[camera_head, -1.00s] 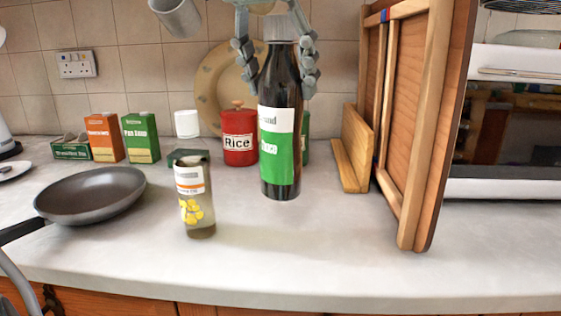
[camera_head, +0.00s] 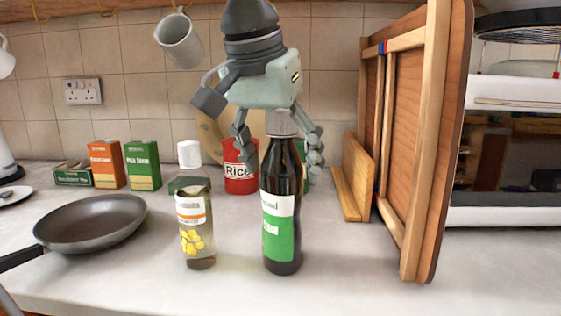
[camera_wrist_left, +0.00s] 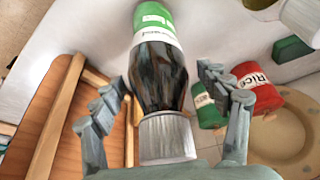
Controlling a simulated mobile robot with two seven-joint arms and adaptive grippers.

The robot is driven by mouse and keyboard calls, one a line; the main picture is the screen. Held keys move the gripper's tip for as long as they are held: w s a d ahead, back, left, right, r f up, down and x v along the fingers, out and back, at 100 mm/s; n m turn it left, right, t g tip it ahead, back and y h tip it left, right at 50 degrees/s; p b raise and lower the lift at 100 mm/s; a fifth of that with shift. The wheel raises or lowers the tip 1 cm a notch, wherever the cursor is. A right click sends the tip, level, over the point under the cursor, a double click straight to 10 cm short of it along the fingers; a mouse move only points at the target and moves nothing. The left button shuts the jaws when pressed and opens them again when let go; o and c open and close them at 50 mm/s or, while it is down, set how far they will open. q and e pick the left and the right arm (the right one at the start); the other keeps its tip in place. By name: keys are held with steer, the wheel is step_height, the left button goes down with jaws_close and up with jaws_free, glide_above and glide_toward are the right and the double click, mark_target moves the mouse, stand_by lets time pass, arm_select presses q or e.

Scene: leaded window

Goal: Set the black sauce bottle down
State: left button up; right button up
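The black sauce bottle (camera_head: 283,195) has a white and green label and a grey cap. It stands about upright on the grey counter (camera_head: 355,275), just right of the small oil bottle. My left gripper (camera_head: 281,165) is above it, fingers pointing down on both sides of its neck. In the left wrist view, the bottle (camera_wrist_left: 160,75) lies between the fingers of my left gripper (camera_wrist_left: 163,80), its cap near the palm. The fingers are spread, with narrow gaps beside the glass. My right gripper is not in view.
A small oil bottle (camera_head: 195,230) with a yellow picture stands close on the left. A frying pan (camera_head: 92,222) is further left. A red rice tin (camera_head: 238,180) is behind. Wooden boards (camera_head: 425,150) stand at the right. The counter's front right is clear.

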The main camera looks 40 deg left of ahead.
arm_select(q)
steer(key=v, duration=1.2)
stand_by(0.5)
